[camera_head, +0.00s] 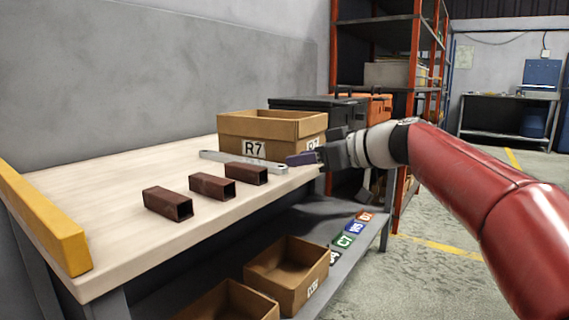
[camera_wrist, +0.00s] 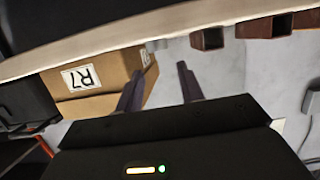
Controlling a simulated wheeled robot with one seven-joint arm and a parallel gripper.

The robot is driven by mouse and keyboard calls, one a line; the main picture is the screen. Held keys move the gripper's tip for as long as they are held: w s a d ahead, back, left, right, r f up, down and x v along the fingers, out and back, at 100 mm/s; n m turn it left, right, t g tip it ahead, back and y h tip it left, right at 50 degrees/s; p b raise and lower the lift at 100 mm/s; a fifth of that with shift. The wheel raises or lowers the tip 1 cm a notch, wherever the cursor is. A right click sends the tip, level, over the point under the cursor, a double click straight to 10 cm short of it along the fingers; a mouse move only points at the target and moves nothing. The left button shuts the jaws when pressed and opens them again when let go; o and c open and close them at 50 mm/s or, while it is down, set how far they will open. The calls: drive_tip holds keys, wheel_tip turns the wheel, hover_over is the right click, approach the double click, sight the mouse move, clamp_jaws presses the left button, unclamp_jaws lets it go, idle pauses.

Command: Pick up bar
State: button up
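A flat pale-grey metal bar (camera_head: 240,161) with a hole near its end lies on the wooden tabletop, in front of the R7 box. My gripper (camera_head: 295,159) is at the table's right edge, by the bar's right end, with its dark purple finger pointing left. That finger stands close to the bar's end in the head view; whether they touch I cannot tell. In the wrist view my gripper's two fingers (camera_wrist: 159,72) are apart with nothing seen held between them. The bar is hard to make out there.
A cardboard R7 box (camera_head: 240,128) stands right behind the bar; it also shows in the wrist view (camera_wrist: 105,88). Several brown square tubes, one nearest (camera_head: 168,203), lie in front. A yellow rail (camera_head: 45,222) edges the table's left. Open boxes (camera_head: 287,272) sit on the lower shelf.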

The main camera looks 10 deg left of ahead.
drive_tip(key=shift+v, duration=1.5)
